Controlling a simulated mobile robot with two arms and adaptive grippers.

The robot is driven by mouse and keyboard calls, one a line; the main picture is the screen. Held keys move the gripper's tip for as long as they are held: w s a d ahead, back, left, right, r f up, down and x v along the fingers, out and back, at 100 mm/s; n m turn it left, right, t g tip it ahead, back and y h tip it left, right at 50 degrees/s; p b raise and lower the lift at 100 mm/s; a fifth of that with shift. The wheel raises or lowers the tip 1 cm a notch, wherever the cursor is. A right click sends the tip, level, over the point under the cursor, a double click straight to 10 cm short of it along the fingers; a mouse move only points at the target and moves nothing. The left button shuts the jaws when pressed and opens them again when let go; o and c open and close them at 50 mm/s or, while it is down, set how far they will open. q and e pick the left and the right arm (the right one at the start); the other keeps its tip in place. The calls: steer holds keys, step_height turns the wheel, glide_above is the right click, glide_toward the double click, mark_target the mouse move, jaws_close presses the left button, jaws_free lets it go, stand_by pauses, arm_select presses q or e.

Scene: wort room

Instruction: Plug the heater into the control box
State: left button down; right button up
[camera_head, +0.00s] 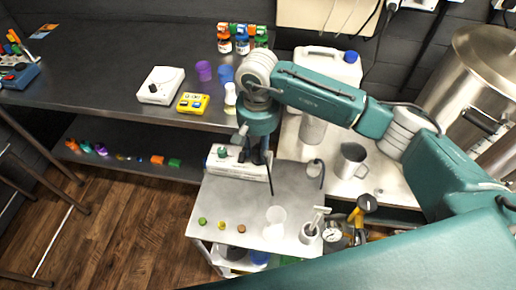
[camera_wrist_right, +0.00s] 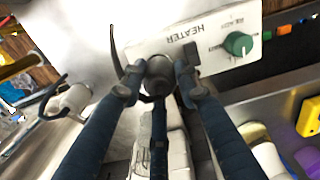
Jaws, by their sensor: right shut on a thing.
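The white control box (camera_head: 228,165) sits on the small steel cart in the head view. In the right wrist view the control box (camera_wrist_right: 208,38) shows the word HEATER, upside down, and a green knob (camera_wrist_right: 238,43). My right gripper (camera_head: 258,158) is over the box's right part. In the right wrist view my right gripper (camera_wrist_right: 160,84) is shut on a dark round plug (camera_wrist_right: 159,70), close to the box's edge. The fingers partly cover the plug. I cannot tell whether the plug touches the box or sits in a socket. My left gripper is out of view.
A metal jug (camera_head: 350,161) stands on the right counter. A white device (camera_head: 160,85) and a yellow box (camera_head: 193,103) are on the left bench.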

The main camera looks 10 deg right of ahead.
mark_target(258, 148)
steer(key=shift+f, duration=0.2)
steer(key=o, duration=0.9)
steer(key=shift+r+p, duration=1.9)
steer(key=shift+r, duration=3.6)
